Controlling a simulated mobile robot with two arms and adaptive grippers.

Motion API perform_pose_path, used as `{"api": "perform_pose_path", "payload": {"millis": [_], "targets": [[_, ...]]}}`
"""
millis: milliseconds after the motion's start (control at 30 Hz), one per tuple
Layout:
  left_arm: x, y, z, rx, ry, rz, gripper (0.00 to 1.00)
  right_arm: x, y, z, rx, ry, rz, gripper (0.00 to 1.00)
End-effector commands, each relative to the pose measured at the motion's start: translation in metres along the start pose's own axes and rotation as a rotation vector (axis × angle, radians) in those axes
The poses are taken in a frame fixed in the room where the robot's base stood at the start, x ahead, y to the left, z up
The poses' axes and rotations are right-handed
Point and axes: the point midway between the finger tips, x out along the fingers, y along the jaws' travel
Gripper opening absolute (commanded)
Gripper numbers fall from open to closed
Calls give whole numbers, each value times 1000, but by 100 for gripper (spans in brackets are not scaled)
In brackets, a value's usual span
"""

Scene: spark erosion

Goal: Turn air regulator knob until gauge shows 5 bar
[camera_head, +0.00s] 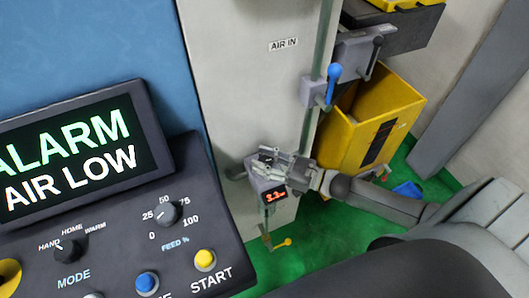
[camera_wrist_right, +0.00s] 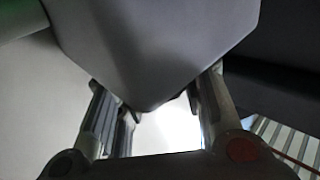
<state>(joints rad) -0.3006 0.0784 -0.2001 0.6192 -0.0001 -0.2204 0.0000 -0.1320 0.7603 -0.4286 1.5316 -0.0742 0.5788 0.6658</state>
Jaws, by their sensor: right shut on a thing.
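The air regulator (camera_head: 270,197) is a small grey unit on the light machine panel, below the "AIR IN" label (camera_head: 284,44). Its gauge (camera_head: 273,195) is a small dark display with red digits; they seem to start with 3, but the rest is too small to read surely. My right gripper (camera_head: 277,163) comes in from the right and is shut on the regulator's top, where its fingers hide most of the knob. In the right wrist view a grey angular body (camera_wrist_right: 150,50) fills the space beyond the fingers (camera_wrist_right: 155,105). My left gripper is not in view.
The control panel (camera_head: 115,225) at left has a screen (camera_head: 70,150) reading "ALARM AIR LOW". A blue lever (camera_head: 333,80) is above the regulator, a yellow-handled valve (camera_head: 281,244) below. A yellow bin (camera_head: 350,140) stands behind my right arm on the green floor (camera_head: 310,245).

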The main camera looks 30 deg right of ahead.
Motion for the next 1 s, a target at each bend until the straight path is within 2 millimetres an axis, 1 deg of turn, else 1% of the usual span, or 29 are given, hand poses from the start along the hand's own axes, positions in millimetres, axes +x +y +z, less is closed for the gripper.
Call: {"api": "perform_pose_path", "payload": {"millis": [33,200,300,500,700,1000], "targets": [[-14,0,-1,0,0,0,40,0,-2,-6,11,1,51,12],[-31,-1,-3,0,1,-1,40,0,-2,-4,11,1,214,12],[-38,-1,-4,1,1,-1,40,0,-1,-3,11,1,305,12],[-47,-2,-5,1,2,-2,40,0,0,-1,9,1,462,12],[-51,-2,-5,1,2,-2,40,0,0,0,7,1,582,12],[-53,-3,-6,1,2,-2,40,0,1,0,2,1,680,12]]}}
